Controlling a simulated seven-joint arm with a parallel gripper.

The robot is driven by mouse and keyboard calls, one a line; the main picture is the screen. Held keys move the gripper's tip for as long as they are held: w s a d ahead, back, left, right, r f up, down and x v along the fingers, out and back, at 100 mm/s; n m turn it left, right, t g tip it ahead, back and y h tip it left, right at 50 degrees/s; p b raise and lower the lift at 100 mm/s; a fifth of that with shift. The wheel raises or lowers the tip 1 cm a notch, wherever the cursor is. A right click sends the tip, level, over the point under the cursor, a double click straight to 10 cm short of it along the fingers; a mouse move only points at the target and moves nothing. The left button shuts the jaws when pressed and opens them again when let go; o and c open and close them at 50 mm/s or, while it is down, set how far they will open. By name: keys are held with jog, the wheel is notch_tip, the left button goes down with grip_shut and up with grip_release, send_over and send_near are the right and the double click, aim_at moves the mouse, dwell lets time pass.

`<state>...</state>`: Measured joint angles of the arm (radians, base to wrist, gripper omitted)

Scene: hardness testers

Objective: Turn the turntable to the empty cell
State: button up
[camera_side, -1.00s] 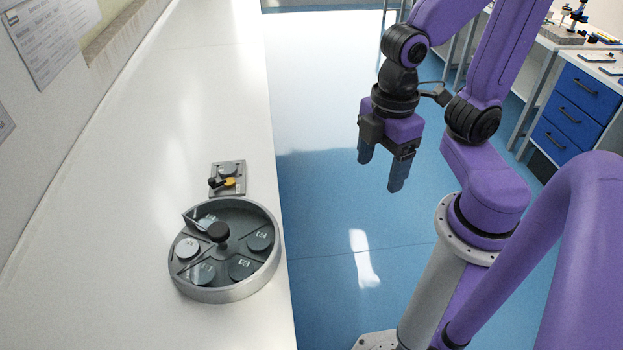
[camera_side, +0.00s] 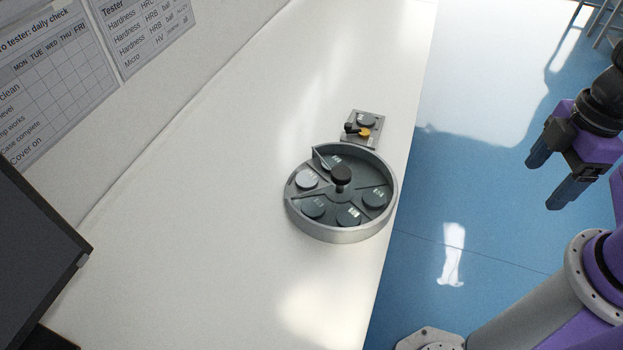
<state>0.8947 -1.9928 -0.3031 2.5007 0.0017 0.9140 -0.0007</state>
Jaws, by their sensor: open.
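The turntable (camera_side: 341,235) is a round grey tray with a raised rim on the white bench. Dividers split it into several cells around a central post with a black knob (camera_side: 341,174). The empty cell (camera_side: 364,172) is at the upper right, toward the back. A thin pointer (camera_side: 320,158) stands at the back left rim. My gripper (camera_side: 553,172) is open and empty, its fingers pointing down, over the blue floor well right of the turntable.
Just behind the turntable, a small grey plate (camera_side: 376,118) carries a disc and a black-and-yellow lever (camera_side: 363,132). A dark monitor-like panel (camera_side: 35,255) is at the lower left. The bench (camera_side: 210,230) left of the turntable is clear.

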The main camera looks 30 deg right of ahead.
jog(key=w+a+r, duration=0.1)
jog(key=w+a, duration=1.1)
jog(key=w, duration=0.3)
send_near(343, 172)
jog(key=shift+n, duration=0.3)
jog(key=f, duration=0.8)
jog(key=shift+w+a+f, duration=0.15)
jog(key=shift+a+f, duration=0.05)
jog(key=shift+f, duration=0.15)
grip_shut()
